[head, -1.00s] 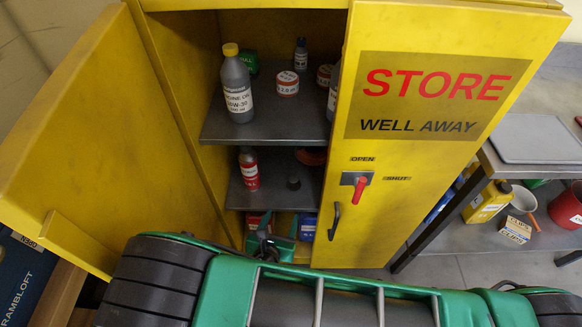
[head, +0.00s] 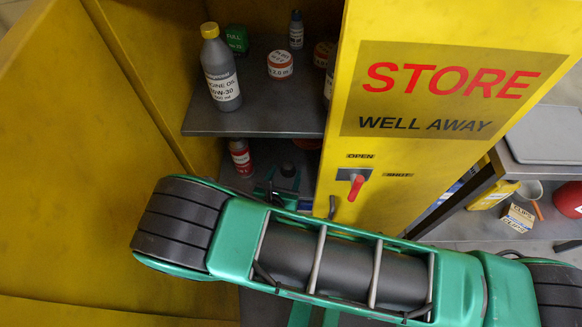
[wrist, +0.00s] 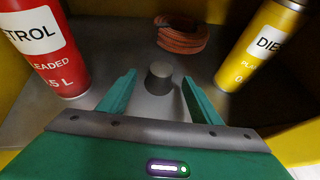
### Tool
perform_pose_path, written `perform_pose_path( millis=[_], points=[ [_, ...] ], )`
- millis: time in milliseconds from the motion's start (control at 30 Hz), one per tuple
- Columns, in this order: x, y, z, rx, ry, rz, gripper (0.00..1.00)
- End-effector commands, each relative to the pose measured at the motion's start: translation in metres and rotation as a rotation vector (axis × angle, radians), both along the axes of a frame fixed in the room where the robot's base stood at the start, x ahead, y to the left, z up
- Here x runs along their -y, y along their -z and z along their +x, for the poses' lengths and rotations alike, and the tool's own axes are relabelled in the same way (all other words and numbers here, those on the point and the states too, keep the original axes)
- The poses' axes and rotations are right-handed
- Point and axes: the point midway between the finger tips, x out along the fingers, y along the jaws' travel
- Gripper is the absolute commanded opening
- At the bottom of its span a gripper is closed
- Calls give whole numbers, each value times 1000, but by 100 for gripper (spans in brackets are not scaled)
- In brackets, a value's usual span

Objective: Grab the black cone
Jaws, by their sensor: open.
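The black cone (wrist: 159,78) stands upright on the grey shelf in the wrist view, looking dark grey with a flat top. In the head view it is a small dark shape (head: 288,169) on the lower shelf of the yellow cabinet. My gripper (wrist: 158,86) is open, with one green finger on each side of the cone in the picture. The cone appears at or just beyond the fingertips; I cannot tell whether it is fully between them. In the head view my arm covers much of the lower cabinet.
A red petrol bottle (wrist: 42,45) stands left and a yellow diesel bottle (wrist: 259,45) right of the cone. An orange coil (wrist: 182,34) lies behind it. The upper shelf (head: 250,121) is above, the yellow door (head: 432,105) to the right.

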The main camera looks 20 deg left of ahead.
Motion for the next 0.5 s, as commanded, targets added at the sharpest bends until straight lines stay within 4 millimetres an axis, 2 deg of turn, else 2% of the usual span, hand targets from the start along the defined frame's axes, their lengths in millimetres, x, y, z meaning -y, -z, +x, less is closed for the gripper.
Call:
perform_pose_path(
  millis=[167,400,500],
  points=[
    [0,6,13,0,0,0,58],
    [-2,19,42,0,0,1,58],
    [-2,21,46,0,-2,1,58]
  ],
)
